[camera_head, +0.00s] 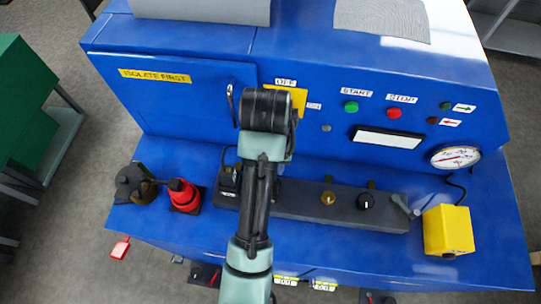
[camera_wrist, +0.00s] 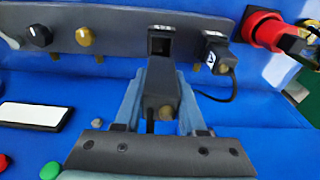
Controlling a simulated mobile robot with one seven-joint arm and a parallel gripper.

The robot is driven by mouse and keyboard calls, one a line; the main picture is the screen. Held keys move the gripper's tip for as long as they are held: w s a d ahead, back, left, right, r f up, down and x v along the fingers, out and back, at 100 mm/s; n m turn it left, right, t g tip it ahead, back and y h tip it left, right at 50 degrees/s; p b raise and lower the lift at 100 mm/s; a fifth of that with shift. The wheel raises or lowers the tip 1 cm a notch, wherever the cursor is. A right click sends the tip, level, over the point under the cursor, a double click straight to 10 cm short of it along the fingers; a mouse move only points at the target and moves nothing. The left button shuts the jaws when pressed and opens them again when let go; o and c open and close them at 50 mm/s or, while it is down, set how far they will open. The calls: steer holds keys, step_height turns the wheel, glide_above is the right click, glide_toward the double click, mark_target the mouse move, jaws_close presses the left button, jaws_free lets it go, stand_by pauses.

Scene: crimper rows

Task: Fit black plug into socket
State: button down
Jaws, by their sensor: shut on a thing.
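The black plug (camera_wrist: 160,88) is between the two grey-blue fingers of my gripper (camera_wrist: 163,80) in the wrist view. The gripper is shut on it. A dark square socket opening (camera_wrist: 160,45) in the grey strip lies just beyond the plug's far end, roughly in line with it. I cannot tell whether plug and socket touch. Beside it, to the right, another black plug (camera_wrist: 218,55) with a white-marked label and a cable sits at the strip. In the head view my arm hides the gripper, the held plug and the socket.
The grey strip (camera_head: 310,205) carries a yellow knob (camera_head: 328,198) and a black knob (camera_head: 365,201). A red connector (camera_head: 184,195) and a black round part (camera_head: 133,184) stand to the left. A yellow box (camera_head: 448,230) stands to the right. The blue panel has buttons and a gauge (camera_head: 456,158).

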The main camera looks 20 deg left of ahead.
steer(key=shift+f, duration=0.1)
steer(key=shift+f+b, duration=1.5)
steer(key=shift+f, duration=1.35)
steer(key=shift+r+p, duration=0.1)
steer(key=shift+p, duration=1.1)
steer(key=shift+f+b, duration=0.4)
steer(key=shift+f, duration=0.55)
steer(key=shift+c, duration=2)
jaws_free()
